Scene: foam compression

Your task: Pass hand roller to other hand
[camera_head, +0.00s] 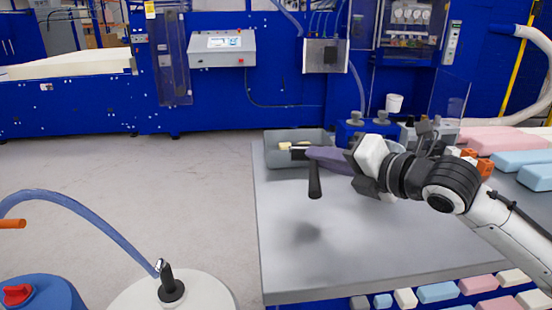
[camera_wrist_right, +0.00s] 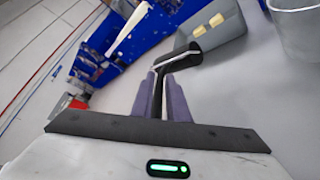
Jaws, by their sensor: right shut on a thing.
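The hand roller (camera_head: 315,182) is black, and a dark cylindrical part of it hangs down over the grey table. My right gripper (camera_head: 312,153) has purple-grey fingers and is shut on the roller, holding it above the table near its left side. In the right wrist view the roller (camera_wrist_right: 178,58) sticks out past the fingertips (camera_wrist_right: 167,82), with a thin light metal rod along it. The part between the fingers is mostly hidden. My left gripper does not show in either view.
The table (camera_head: 350,250) is clear in front of the roller. A grey bin (camera_head: 275,160) with cream pieces stands close behind it. Pink and blue foam blocks (camera_head: 525,160) lie at the right. A white drum (camera_head: 205,293) with a hose stands at lower left.

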